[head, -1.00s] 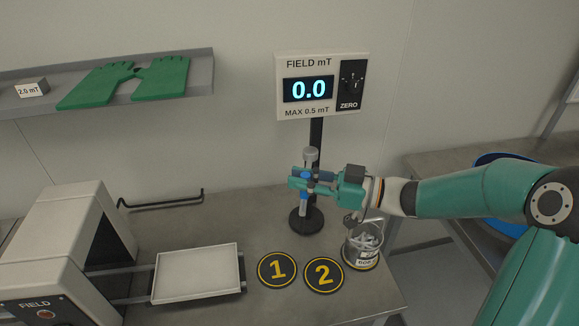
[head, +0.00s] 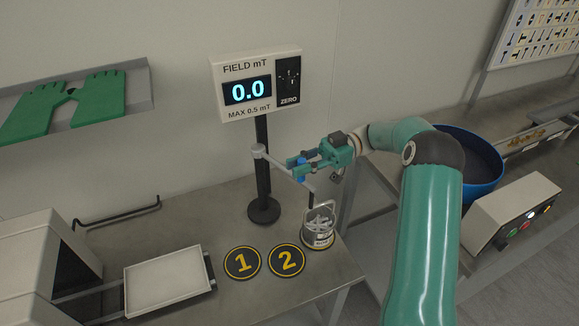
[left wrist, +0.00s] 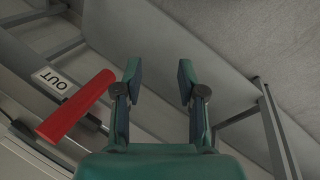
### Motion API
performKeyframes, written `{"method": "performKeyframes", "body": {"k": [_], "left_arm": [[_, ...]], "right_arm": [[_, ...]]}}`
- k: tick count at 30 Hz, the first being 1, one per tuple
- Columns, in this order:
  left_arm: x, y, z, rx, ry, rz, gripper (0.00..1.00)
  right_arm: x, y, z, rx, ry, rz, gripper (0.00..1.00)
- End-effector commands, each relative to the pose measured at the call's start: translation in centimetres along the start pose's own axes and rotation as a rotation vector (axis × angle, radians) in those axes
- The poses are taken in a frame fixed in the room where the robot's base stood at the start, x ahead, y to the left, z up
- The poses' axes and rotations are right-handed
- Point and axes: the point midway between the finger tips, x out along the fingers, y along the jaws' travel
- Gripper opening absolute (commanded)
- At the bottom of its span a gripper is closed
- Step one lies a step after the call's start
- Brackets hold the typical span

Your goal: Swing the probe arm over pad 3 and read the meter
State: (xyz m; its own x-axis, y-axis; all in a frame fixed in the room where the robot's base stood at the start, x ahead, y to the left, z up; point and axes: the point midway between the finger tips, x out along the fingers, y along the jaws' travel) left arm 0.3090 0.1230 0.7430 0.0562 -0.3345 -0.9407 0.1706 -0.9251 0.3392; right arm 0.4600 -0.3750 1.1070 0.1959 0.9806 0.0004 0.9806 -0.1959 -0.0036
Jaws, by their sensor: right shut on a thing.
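The field meter (head: 255,84) stands at the back of the bench and reads 0.0, with "MAX 0.5 mT" beneath. The grey probe arm (head: 275,163) reaches from the meter's black post toward the front right. My right gripper (head: 300,166) is shut on its blue grip. The probe arm's outer end hangs above a metal mug (head: 320,232) full of pale pieces. The mug covers most of the pad under it, so its number is hidden. Pads 1 (head: 242,263) and 2 (head: 287,261) lie bare to its left. My left gripper (left wrist: 157,82) is open and empty.
A white tray (head: 168,287) sits left of the pads, by the grey field unit (head: 38,262). A blue bin (head: 470,160) and a button box (head: 512,222) are at the right. The left wrist view shows a red bar (left wrist: 75,106) beside an "OUT" label.

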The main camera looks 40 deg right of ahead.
Motion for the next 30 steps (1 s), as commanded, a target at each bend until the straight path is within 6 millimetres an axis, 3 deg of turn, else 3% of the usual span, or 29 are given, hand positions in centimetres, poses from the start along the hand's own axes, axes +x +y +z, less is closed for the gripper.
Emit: {"method": "performKeyframes", "body": {"k": [16, 17, 21, 27, 30], "left_arm": [[-0.22, 0.08, 0.00, 0.000, 0.000, 0.000, 0.40], [-0.22, 0.08, 0.00, 0.000, 0.000, 0.000, 0.40], [-0.21, 0.08, 0.00, 0.000, 0.000, 0.000, 0.40], [-0.19, 0.07, 0.00, 0.000, 0.000, 0.000, 0.40], [-0.15, 0.05, 0.00, 0.000, 0.000, 0.000, 0.40]], "right_arm": [[-0.44, 0.28, -0.40, -0.010, 0.001, -0.019, 0.00], [-0.44, 0.28, -0.40, -0.011, 0.001, -0.019, 0.22], [-0.46, 0.23, -0.33, -0.009, 0.001, -0.020, 0.45], [-0.51, 0.15, -0.21, -0.006, 0.001, -0.021, 0.45], [-0.55, 0.15, -0.22, -0.006, 0.002, -0.018, 0.32]]}}
